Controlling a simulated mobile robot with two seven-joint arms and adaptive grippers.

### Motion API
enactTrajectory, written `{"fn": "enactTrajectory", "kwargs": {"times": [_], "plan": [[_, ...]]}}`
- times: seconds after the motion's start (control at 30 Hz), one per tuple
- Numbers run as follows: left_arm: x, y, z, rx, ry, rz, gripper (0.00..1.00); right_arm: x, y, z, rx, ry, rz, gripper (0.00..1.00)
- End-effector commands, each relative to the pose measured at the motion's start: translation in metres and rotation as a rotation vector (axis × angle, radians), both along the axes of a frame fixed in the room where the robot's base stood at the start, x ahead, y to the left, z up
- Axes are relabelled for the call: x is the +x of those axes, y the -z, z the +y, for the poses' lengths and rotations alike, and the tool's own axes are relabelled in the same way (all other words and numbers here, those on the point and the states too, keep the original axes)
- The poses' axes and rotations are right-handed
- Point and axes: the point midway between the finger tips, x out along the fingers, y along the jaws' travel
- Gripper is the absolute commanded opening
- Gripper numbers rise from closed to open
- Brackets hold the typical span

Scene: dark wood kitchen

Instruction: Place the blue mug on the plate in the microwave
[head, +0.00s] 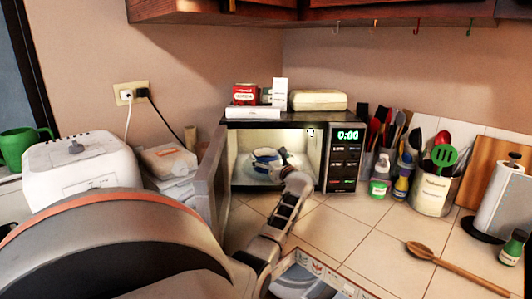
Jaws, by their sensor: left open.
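The microwave (343,184) stands on the counter with its door (209,180) swung open to the left and its inside lit. A blue and white mug (264,156) is inside, low in the cavity. It appears to rest on the pale plate (250,172), though the contact is too small to see clearly. My left gripper (283,165) reaches into the opening just right of the mug. It is open, and its fingertips are small and partly merge with the mug's right side. Whether they touch it, I cannot tell. My right gripper is not seen.
Cans and boxes sit on top of the microwave. A bottle (380,176), utensil holders (435,190) and a paper roll (502,200) stand to the right. A wooden spoon (450,265) lies on the tiles. A white appliance (82,165) is at left.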

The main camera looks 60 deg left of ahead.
Motion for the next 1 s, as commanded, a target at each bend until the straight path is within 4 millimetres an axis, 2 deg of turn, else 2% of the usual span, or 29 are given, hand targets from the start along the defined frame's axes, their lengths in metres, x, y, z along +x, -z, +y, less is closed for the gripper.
{"fn": "enactTrajectory", "kwargs": {"times": [0.03, 0.1, 0.3, 0.43, 0.63, 1.0], "plan": [[-0.001, -0.005, -0.012, -0.002, 0.003, -0.003, 0.88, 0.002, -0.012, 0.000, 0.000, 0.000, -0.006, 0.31], [-0.004, -0.005, -0.027, -0.002, 0.003, -0.002, 0.88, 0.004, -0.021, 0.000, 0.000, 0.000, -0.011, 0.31], [-0.010, -0.003, -0.066, -0.002, 0.001, -0.003, 0.88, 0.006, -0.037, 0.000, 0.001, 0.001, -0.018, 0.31], [-0.013, -0.002, -0.084, 0.000, 0.001, -0.001, 0.88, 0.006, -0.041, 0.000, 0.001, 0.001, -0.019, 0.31], [-0.015, -0.002, -0.096, 0.001, 0.000, -0.001, 0.88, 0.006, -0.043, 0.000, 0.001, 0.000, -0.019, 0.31], [-0.015, -0.001, -0.097, 0.001, 0.000, -0.001, 0.88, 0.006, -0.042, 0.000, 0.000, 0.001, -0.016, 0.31]]}}
